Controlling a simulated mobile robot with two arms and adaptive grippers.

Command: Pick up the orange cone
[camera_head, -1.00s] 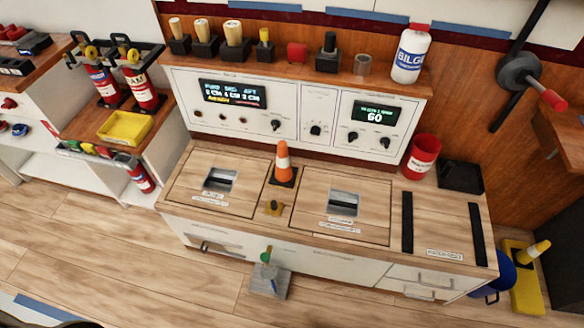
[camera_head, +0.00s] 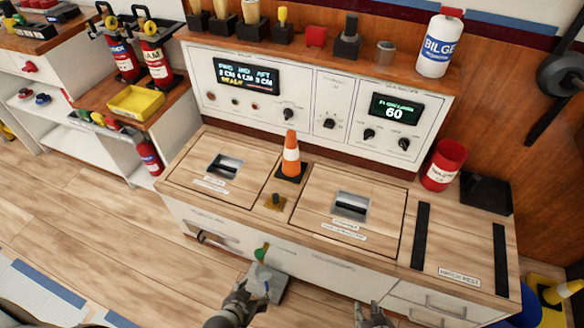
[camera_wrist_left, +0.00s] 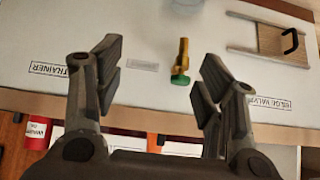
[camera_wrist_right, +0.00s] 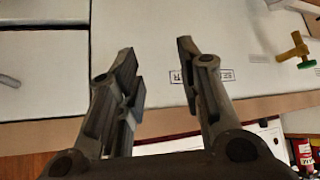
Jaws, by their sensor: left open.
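The orange cone (camera_head: 291,158) with a white band stands upright on a black square base on the wooden counter top, in the head view. It sits between two hatch panels, below the control panel. My left gripper (camera_head: 248,293) is low in front of the cabinet, below and nearer than the cone; its fingers stand apart and empty in the left wrist view (camera_wrist_left: 160,82). My right gripper (camera_head: 371,312) is at the bottom edge, right of the left one; its fingers are apart with nothing between them in the right wrist view (camera_wrist_right: 160,82). Neither wrist view shows the cone.
A small brass knob (camera_head: 275,201) stands just in front of the cone. Hatch panels (camera_head: 221,165) and (camera_head: 352,205) flank it. A green-handled valve (camera_wrist_left: 181,76) is on the cabinet front.

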